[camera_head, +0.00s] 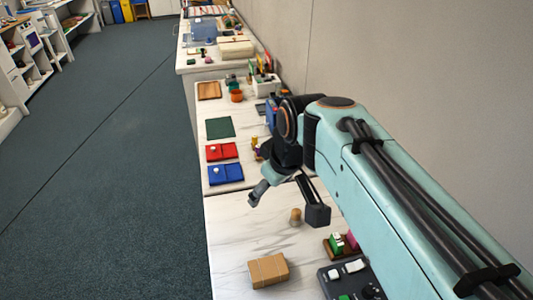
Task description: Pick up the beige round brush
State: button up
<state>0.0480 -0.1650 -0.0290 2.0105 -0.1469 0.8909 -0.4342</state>
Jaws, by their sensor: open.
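A small tan, roughly cylindrical item (296,215) stands on the white marbled counter just below my gripper in the picture; it looks like the beige round brush, but it is too small to make out bristles. My gripper (286,206) is open, with its two fingers spread wide and nothing between them. One finger is left of the brush and the other is at its upper right. The gripper appears to be above the counter; I cannot tell its exact height over the brush.
A brown box (268,271) lies in front of the brush. A black panel with switches (350,278) and a brown holder with green and pink pieces (341,243) are to the right. Blue (226,173) and red (222,151) trays lie farther back. A wall bounds the right side.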

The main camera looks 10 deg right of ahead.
jog(key=w+d+f, duration=0.3)
jog(key=w+d, duration=0.1)
jog(key=w, duration=0.6)
jog(key=g, duration=0.2)
send_over(295, 217)
jog(key=w, duration=0.3)
jog(key=s+d+x, duration=0.1)
jog(key=s+x, duration=0.1)
jog(key=x, duration=0.6)
jog(key=s+f+x, duration=0.1)
jog(key=s+x, duration=0.1)
jog(key=x, duration=0.7)
jog(key=shift+m+g, duration=0.5)
jog(key=shift+g, duration=0.2)
jog(key=f, duration=0.2)
jog(key=s+f, duration=0.1)
jog(key=f, duration=0.1)
jog(key=s+d+f, duration=0.1)
jog(key=f, duration=0.1)
jog(key=shift+f, duration=0.3)
jog(key=f, duration=0.4)
jog(key=shift+w+f, duration=0.3)
jog(key=shift+f, duration=0.05)
jog(key=shift+w+f, duration=0.1)
jog(key=shift+f, duration=0.5)
jog(key=c, duration=1.2)
